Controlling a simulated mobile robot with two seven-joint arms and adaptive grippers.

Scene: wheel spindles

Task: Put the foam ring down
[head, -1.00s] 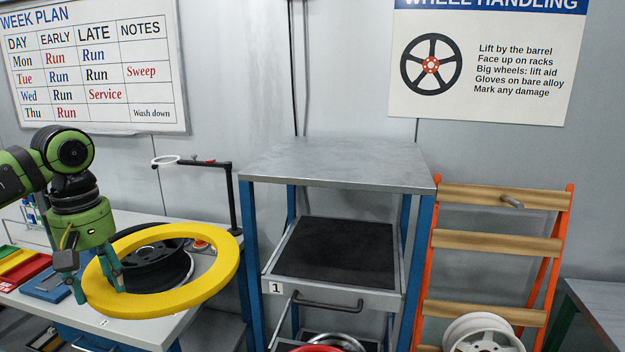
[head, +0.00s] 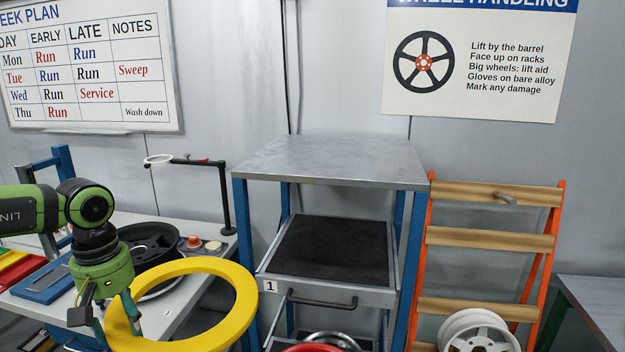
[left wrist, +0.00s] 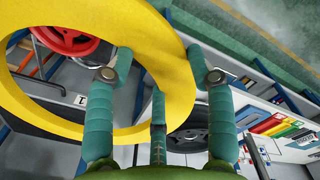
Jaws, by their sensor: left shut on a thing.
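The yellow foam ring (head: 245,300) hangs in the air in front of the workbench and left of the blue rack in the head view. My left gripper (head: 107,315) is shut on the ring's left side. In the left wrist view the ring (left wrist: 172,85) passes between the fingers of my left gripper (left wrist: 158,68). The ring is tilted towards the head camera, and its lowest edge is cut off by the frame. My right gripper is not in view.
A black wheel (head: 150,238) lies on the workbench (head: 200,262) behind the ring. The blue rack has a bare grey top (head: 335,160) and an empty dark-matted shelf (head: 335,250). An orange ladder rack (head: 490,240) stands at right with a white wheel (head: 478,333).

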